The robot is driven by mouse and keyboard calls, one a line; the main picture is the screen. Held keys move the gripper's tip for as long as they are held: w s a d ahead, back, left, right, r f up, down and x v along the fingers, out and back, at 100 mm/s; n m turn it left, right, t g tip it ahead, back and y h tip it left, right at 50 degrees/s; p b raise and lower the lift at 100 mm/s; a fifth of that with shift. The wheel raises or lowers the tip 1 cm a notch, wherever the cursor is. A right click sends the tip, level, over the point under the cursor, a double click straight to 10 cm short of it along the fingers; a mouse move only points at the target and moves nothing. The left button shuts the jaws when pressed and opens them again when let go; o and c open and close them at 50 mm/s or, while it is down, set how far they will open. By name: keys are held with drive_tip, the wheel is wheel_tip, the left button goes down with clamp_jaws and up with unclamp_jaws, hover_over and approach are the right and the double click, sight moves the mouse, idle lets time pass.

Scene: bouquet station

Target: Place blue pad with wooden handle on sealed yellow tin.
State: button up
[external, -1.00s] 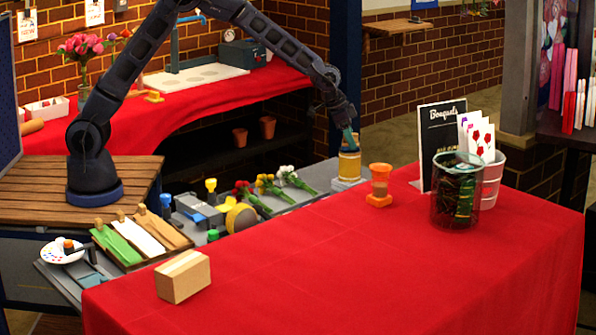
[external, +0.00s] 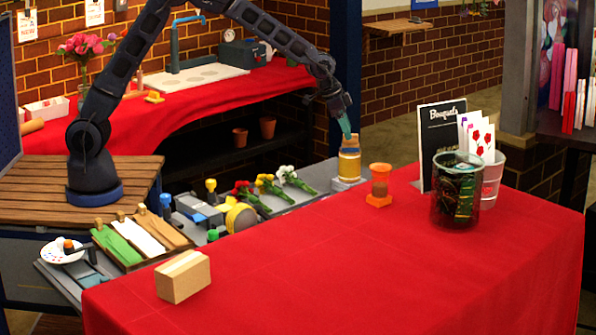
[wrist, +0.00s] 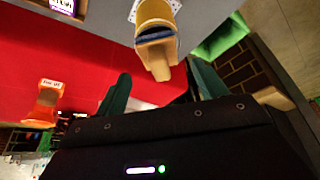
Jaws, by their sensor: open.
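The yellow tin (external: 348,168) stands upright on a light base on the grey surface beside the red table. The blue pad (external: 349,151) lies on top of the tin with its wooden handle (external: 350,143) upward. In the wrist view the pad (wrist: 172,42) shows as a thin blue edge between the tin (wrist: 153,12) and the wooden handle (wrist: 157,60). My gripper (external: 346,126) is just above the handle. In the wrist view its green fingers (wrist: 161,74) are open and empty, spread to either side of the handle and apart from it.
An orange holder (external: 380,185) stands right of the tin on the red tablecloth (external: 330,255). Bunches of flowers (external: 268,188) lie left of the tin. A dark wire bin (external: 457,190) and a black sign (external: 440,135) stand farther right.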

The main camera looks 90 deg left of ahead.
drive_tip(key=v, duration=0.8)
drive_tip(key=s+d+r, duration=0.2)
drive_tip(key=s+r, duration=0.3)
drive_tip(key=s, duration=0.4)
drive_tip(key=s+d+r, duration=0.2)
drive_tip(key=s+r, duration=0.2)
drive_tip(key=s, duration=0.5)
drive_tip(key=s+d+r, duration=0.2)
drive_tip(key=s+r, duration=0.3)
drive_tip(key=s, duration=0.4)
drive_tip(key=s+d+f, duration=0.1)
drive_tip(key=s+f, duration=0.1)
drive_tip(key=s, duration=1.1)
drive_tip(key=s+d+f, duration=0.1)
drive_tip(key=s+d, duration=0.1)
drive_tip(key=s, duration=1)
drive_tip(key=shift+s+f, duration=0.35)
